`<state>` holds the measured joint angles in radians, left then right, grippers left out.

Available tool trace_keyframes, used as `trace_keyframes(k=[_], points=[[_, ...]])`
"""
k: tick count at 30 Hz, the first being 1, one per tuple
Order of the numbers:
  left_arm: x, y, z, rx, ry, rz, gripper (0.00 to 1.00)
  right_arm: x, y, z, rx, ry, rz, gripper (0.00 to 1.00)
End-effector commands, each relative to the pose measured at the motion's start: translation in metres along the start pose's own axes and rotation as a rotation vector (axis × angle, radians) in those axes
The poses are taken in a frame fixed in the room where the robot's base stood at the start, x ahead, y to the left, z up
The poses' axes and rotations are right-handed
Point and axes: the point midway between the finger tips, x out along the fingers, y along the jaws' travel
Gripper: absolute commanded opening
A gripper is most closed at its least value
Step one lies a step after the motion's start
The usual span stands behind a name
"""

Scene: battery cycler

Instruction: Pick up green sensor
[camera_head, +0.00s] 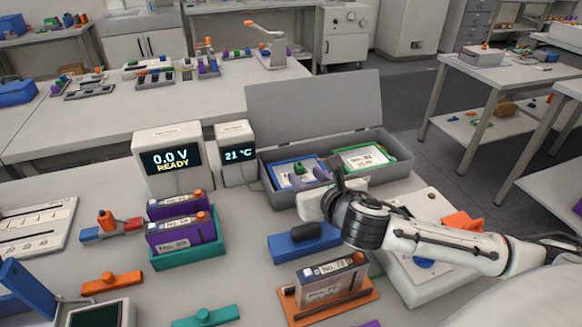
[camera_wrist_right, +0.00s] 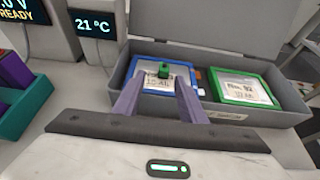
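The small green sensor (camera_head: 299,167) sits on top of a blue-framed, labelled block inside the open grey box (camera_head: 392,146). It also shows in the right wrist view (camera_wrist_right: 165,70), just beyond my fingertips. My right gripper (camera_head: 308,177) reaches in over the box's front wall from the right. In the right wrist view its two purple-grey fingers (camera_wrist_right: 160,83) are apart with nothing between them, pointing at the sensor. I cannot tell the exact gap to it. My left gripper is not in view.
A green-framed block (camera_head: 363,158) fills the box's right side, and the raised lid (camera_head: 315,104) stands behind. The temperature display (camera_head: 237,153) and voltage display (camera_head: 170,160) stand left. A teal tray (camera_head: 188,256), a blue block and an orange tray (camera_head: 364,297) lie in front.

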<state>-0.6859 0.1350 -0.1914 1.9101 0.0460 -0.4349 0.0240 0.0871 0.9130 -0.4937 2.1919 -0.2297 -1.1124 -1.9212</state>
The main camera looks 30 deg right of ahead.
Motion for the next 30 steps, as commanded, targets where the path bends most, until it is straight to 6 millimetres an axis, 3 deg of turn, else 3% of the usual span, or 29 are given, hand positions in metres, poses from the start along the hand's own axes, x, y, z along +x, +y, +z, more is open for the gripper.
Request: trace_keyframes(k=[15, 23, 30], points=[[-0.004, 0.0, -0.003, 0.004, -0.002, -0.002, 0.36, 0.057, -0.008, 0.008, 0.003, -0.001, 0.0, 0.38], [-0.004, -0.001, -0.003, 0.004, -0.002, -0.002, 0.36, 0.059, -0.008, 0.007, 0.001, -0.001, 0.0, 0.38], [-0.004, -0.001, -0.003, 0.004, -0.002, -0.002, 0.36, 0.059, -0.008, 0.007, 0.001, -0.001, 0.0, 0.0]])
